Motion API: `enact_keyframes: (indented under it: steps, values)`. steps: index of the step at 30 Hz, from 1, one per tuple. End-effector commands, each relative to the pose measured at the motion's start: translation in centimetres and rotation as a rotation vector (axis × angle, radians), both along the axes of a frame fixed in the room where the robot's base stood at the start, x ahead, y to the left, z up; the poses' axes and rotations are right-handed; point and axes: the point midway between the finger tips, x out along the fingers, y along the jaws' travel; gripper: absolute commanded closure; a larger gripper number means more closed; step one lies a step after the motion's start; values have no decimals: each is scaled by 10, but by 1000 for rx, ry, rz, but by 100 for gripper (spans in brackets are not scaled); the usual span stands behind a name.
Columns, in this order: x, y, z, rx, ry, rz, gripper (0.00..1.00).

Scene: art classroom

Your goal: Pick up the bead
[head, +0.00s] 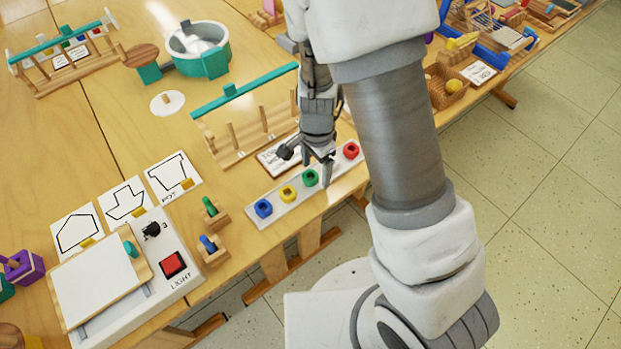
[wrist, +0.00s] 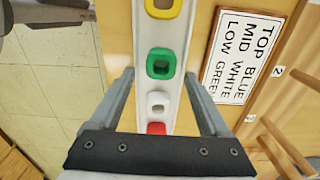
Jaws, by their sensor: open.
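A pale tray (head: 291,207) near the table's front edge holds a row of beads: blue (head: 263,208), yellow (head: 288,193), green (head: 310,177), white and red (head: 351,150). The white bead (wrist: 158,104) shows in the wrist view between the green bead (wrist: 160,63) and the red bead (wrist: 156,128); my gripper hides it in the head view. My gripper (head: 307,164) is open and empty over the tray. In the wrist view its fingers (wrist: 160,76) lie on either side of the tray, around the green and white beads. Height above them is hard to tell.
A card (wrist: 243,55) reading "TOP BLUE MID WHITE LOW GREEN" lies beside the tray. A wooden peg rack (head: 245,138) with a teal bar stands behind it. Small wooden stands (head: 214,250) and a light box (head: 165,262) are to the left.

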Motion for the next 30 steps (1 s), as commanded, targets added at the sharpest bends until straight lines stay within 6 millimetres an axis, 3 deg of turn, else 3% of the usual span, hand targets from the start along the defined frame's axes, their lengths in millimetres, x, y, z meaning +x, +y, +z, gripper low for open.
enact_keyframes:
  steps: [5,18,30]
  values:
    - [0,0,1,1,-1,0,24]
    - [0,0,1,1,-1,-1,100]
    - [1,0,10,1,-2,-1,100]
